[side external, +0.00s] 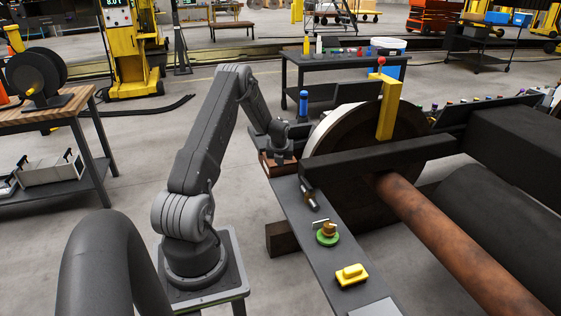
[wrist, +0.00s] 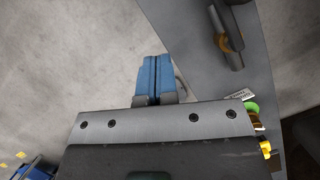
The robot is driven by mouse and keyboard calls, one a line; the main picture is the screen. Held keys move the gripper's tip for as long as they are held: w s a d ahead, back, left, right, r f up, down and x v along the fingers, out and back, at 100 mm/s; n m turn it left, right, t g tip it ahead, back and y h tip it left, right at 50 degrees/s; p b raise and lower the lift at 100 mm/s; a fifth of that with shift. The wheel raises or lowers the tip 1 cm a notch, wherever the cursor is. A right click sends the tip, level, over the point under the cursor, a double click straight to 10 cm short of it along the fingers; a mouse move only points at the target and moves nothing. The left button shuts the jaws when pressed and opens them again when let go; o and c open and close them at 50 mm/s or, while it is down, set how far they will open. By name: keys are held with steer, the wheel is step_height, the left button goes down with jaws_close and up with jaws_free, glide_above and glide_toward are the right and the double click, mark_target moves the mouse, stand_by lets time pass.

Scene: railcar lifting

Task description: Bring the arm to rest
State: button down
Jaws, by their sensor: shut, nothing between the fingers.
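My gripper shows in the wrist view (wrist: 156,80) as two blue fingers pressed together with nothing between them. The fingers sit over the grey floor, just left of the grey plate's edge in that view. In the side view, the end of my bent arm is near the far end of the long grey plate (side external: 292,195), in front of the large wheel (side external: 330,122). The fingertips cannot be made out there.
On the plate are a dark tool with an orange band (wrist: 228,40), a brass part on a green base (side external: 327,234) and a yellow block (side external: 351,275). A rusty axle (side external: 450,240) runs right. A wooden bench (side external: 55,112) stands left; open floor lies between.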

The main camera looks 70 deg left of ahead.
steer(key=w+d+r+n+t, duration=0.1)
steer(key=w+d+r+n, duration=0.15)
steer(key=d+r, duration=0.55)
steer(key=w+d+r+n, duration=0.2)
steer(key=d+r+n, duration=0.2)
steer(key=d+r, duration=0.4)
steer(key=w+d+r+n+t, duration=0.1)
steer(key=w+d+r+n, duration=0.15)
steer(key=d+r, duration=0.55)
steer(key=s+d+r+n+t+h, duration=0.1)
steer(key=s+d+r+n, duration=0.25)
steer(key=d, duration=0.55)
steer(key=s+d+r+n+h, duration=0.1)
steer(key=s+d+r+n, duration=0.1)
steer(key=s+d+n, duration=0.45)
steer(key=s+d+n+h, duration=0.2)
steer(key=s+d+n, duration=0.1)
steer(key=s+d, duration=0.7)
steer(key=shift+d+r+n+t, duration=0.2)
steer(key=shift+d+n+t, duration=0.15)
steer(key=shift+d, duration=0.2)
